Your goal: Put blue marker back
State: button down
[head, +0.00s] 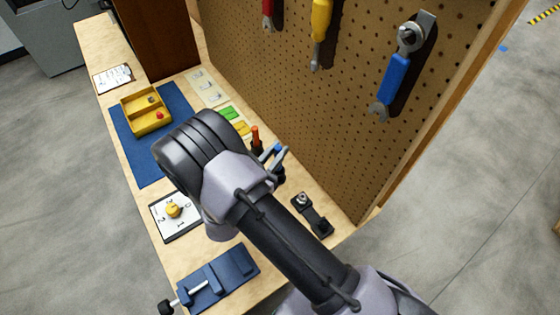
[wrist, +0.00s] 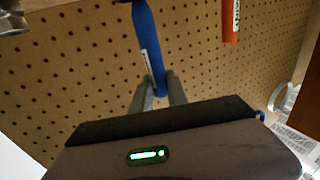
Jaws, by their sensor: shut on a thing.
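The blue marker (wrist: 150,45) stands out from between my two gripper fingers (wrist: 157,95) in the wrist view. It has a white label strip, and its top runs out of the picture. My gripper is shut on it. In the head view my gripper (head: 274,160) is beside the foot of the pegboard, with a small bit of blue at its fingers. A red-orange marker (head: 255,137) stands upright just left of my gripper, and it also shows in the wrist view (wrist: 230,20). My arm hides part of the bench there.
The pegboard (head: 285,85) rises close beside my gripper, with a blue wrench (head: 395,75) hanging on it. A black fixture (head: 312,214), a blue vise (head: 220,278), a dial plate (head: 165,222) and a yellow bin (head: 130,100) are on the bench.

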notch_tip(320, 180, down, 4)
jog(key=shift+d+r+b, duration=0.1)
jog(key=shift+b, duration=0.5)
jog(key=c, duration=1.3)
grip_release()
jog(key=shift+r, duration=0.1)
